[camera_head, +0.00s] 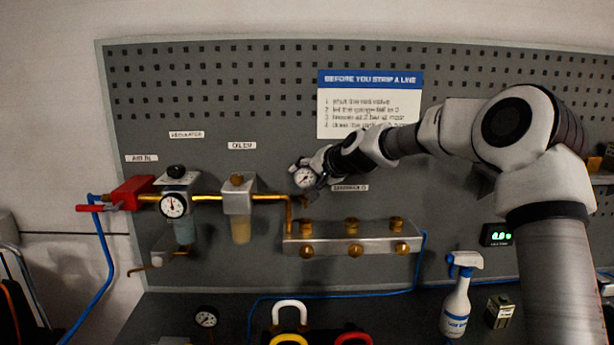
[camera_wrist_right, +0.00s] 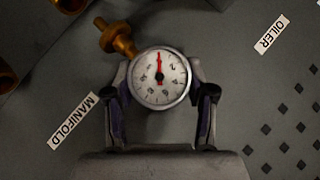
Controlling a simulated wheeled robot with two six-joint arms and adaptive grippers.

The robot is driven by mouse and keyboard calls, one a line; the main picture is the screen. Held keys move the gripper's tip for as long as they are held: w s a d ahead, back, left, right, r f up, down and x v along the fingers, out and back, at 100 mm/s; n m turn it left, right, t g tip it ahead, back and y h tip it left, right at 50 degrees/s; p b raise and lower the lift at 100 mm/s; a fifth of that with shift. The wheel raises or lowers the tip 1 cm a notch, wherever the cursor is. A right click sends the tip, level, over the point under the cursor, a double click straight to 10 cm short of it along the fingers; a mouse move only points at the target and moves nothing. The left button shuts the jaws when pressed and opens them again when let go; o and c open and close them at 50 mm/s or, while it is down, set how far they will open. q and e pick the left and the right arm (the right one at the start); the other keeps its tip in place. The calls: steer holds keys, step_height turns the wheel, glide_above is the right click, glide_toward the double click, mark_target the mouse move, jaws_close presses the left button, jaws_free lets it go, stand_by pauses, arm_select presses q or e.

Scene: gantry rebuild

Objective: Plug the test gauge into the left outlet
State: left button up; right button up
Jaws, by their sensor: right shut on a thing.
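The test gauge (camera_head: 304,177), a small round white dial, is held by my right gripper (camera_head: 313,175) in front of the pegboard, above the left end of the manifold. In the right wrist view the gauge (camera_wrist_right: 159,78) sits between the two fingers of the right gripper (camera_wrist_right: 160,92), its red needle pointing up in the picture. The manifold (camera_head: 340,243) is a pale bar with several brass fittings. Its left upper outlet (camera_head: 305,226) is below the gauge, apart from it. A brass fitting (camera_wrist_right: 118,40) shows beside the gauge in the wrist view. My left gripper is out of view.
A regulator (camera_head: 175,206) and an oiler (camera_head: 239,205) stand on the brass pipe at left, with a red valve (camera_head: 130,193). Below are another gauge (camera_head: 206,317), a spray bottle (camera_head: 458,296) and a white-shackled padlock (camera_head: 289,312). A blue hose (camera_head: 340,292) runs below the manifold.

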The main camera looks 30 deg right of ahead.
steer(key=shift+d, duration=0.15)
step_height(320, 180, down, 3)
steer(key=shift+r+b, duration=0.2)
steer(key=shift+b, duration=0.85)
steer(key=shift+w, duration=0.1)
